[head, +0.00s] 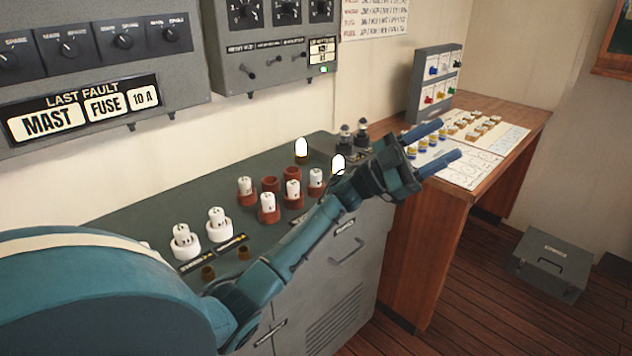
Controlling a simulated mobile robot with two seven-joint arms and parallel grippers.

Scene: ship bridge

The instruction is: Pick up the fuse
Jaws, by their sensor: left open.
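White fuse-like cylinders stand in red-brown holders on the green cabinet top (130,215); one is the white fuse (268,202) in the front holder. Larger white ones (216,222) stand further left. On the wooden table (515,150), small blue-and-yellow pieces (424,146) and tan pieces (480,126) lie on white sheets. I cannot tell which is the task's fuse. My left gripper (450,142) is open and empty, its fingers pointing right over the table's near left part. It partly hides the blue-and-yellow pieces. My right gripper is out of view.
A sign reading "LAST FAULT MAST FUSE 10 A" (85,108) hangs on the wall panel. Two glowing white lamps (301,148) stand on the cabinet. A grey rack (437,85) with coloured pieces stands at the table's back. A grey case (549,265) sits on the floor.

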